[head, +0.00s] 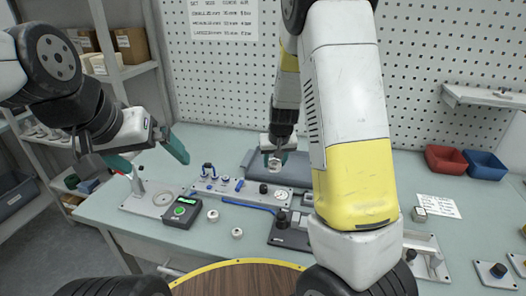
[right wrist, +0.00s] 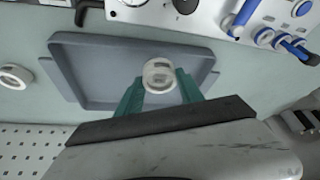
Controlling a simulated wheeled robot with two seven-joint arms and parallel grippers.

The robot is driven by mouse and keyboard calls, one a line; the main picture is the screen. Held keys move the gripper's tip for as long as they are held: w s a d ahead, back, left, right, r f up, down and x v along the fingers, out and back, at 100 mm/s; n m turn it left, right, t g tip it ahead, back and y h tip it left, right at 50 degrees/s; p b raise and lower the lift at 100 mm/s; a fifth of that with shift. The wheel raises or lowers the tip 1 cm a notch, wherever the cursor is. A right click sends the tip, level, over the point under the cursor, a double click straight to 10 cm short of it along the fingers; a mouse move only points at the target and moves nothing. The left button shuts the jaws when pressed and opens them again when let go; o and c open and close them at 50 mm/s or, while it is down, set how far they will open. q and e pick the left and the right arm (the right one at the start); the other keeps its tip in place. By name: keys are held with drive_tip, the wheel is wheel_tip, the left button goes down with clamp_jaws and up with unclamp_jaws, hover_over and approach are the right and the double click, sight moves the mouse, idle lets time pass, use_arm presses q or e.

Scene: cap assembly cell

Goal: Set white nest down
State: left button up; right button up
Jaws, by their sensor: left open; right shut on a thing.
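The white nest (head: 274,164), a small round ring-shaped piece, is between the fingers of my right gripper (head: 275,156). In the right wrist view the white nest (right wrist: 159,75) shows between the two green fingertips of my right gripper (right wrist: 160,88), which is shut on it. It appears over the grey tray (right wrist: 85,72); the height of the gap below cannot be told. The grey tray also shows in the head view (head: 308,173), partly behind my right arm. My left gripper (head: 148,156) is open and empty, raised over the bench's left side.
A white fixture panel (head: 228,197) with blue clamps lies in front of the tray. A dark tester with a green display (head: 182,212) and two white rings (head: 212,215) (head: 237,233) are nearby. Red (head: 446,159) and blue (head: 485,163) bins stand at the back right.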

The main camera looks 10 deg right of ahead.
drive_tip(key=w, duration=0.5)
drive_tip(key=w+a, duration=0.1)
drive_tip(key=w, duration=0.2)
drive_tip(key=shift+f, duration=2.1)
drive_tip(key=shift+f, duration=0.15)
drive_tip(key=o, duration=1.4)
